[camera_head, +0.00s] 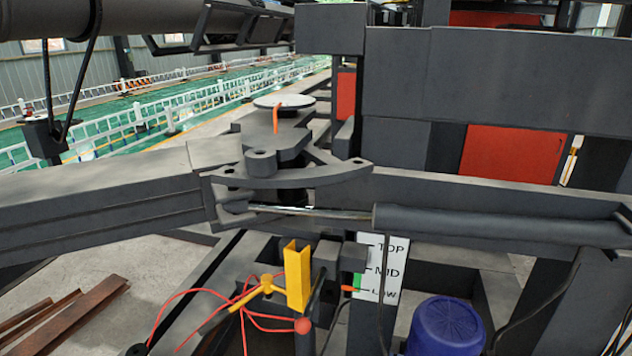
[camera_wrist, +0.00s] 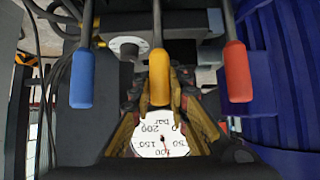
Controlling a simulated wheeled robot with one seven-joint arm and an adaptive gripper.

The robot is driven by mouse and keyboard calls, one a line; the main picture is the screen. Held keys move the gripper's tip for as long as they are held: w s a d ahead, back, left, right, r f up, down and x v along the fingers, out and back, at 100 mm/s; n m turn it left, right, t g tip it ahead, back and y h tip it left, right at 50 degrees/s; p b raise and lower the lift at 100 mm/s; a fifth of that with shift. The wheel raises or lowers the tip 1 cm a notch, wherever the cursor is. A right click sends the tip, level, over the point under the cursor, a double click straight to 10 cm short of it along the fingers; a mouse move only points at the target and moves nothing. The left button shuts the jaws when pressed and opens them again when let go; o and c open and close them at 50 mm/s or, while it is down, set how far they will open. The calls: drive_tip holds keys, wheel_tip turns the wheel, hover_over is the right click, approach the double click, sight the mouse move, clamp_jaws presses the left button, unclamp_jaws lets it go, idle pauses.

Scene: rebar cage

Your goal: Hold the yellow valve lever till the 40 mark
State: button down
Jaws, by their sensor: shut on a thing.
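The yellow valve lever (camera_wrist: 159,78) hangs in the middle of the wrist view, between a blue lever (camera_wrist: 82,78) and a red lever (camera_wrist: 238,72). My gripper (camera_wrist: 160,100) has its fingers on both sides of the yellow lever's lower end and is shut on it. A white round gauge (camera_wrist: 158,135) marked in bar shows upside down below the lever, between the fingers. A small red needle shows low on its dial; its exact reading is too small to tell. The gripper and the levers cannot be made out in the head view.
A white TOP, MID, LOW board (camera_head: 377,268) stands by an orange pointer near LOW. A yellow post (camera_head: 298,276) with red cables stands to its left. A blue ribbed cap (camera_head: 446,326) is at front right. Dark steel beams (camera_head: 100,212) cross the middle.

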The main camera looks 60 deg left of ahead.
drive_tip(key=shift+w+a+r+p, duration=0.15)
drive_tip(key=shift+r+p, duration=0.05)
drive_tip(key=shift+p, duration=0.4)
drive_tip(key=shift+w+a+f+g+h+p, duration=0.15)
drive_tip(key=shift+w+a+g+h+p, duration=0.15)
drive_tip(key=shift+p, duration=0.7)
drive_tip(key=shift+d, duration=0.1)
drive_tip(key=b, duration=0.3)
drive_tip(key=shift+s+d+f, duration=0.2)
drive_tip(key=shift+s+d, duration=0.05)
drive_tip(key=shift+s+d+r+t+y+b, duration=0.15)
drive_tip(key=shift+s+d+t+y+b, duration=0.35)
drive_tip(key=shift+b, duration=0.7)
drive_tip(key=c, duration=2)
unclamp_jaws()
drive_tip(key=shift+a+r+p, duration=0.1)
drive_tip(key=shift+r+p, duration=0.2)
drive_tip(key=shift+r, duration=0.05)
drive_tip(key=shift+o, duration=1.2)
drive_tip(key=shift+f, duration=0.1)
